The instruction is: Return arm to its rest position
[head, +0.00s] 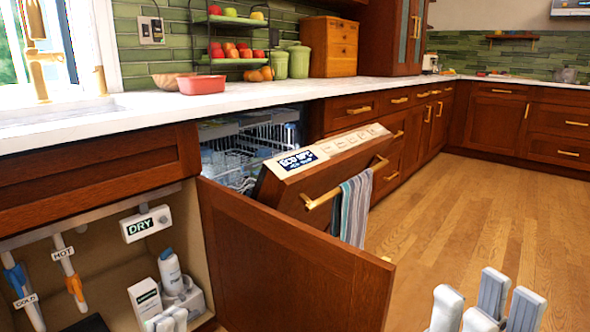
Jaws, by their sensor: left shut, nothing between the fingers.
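My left gripper (167,321) shows only its pale fingertips at the bottom edge of the head view, in front of the open sink cabinet. It is shut with nothing between the fingers. The rest of that arm is out of frame. My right gripper (488,305) shows at the bottom right, its pale grey fingers pointing up over the wooden floor (495,215). Its fingers overlap in the picture, so I cannot tell how far apart they are. I see no object in it. It appears apart from the furniture.
The cabinet door (290,262) stands open between my grippers. Behind it the dishwasher door (325,168) is partly open, with a striped towel (354,208) on its handle. A bottle (170,272) and a small box (145,300) stand in the sink cabinet. Floor at right is clear.

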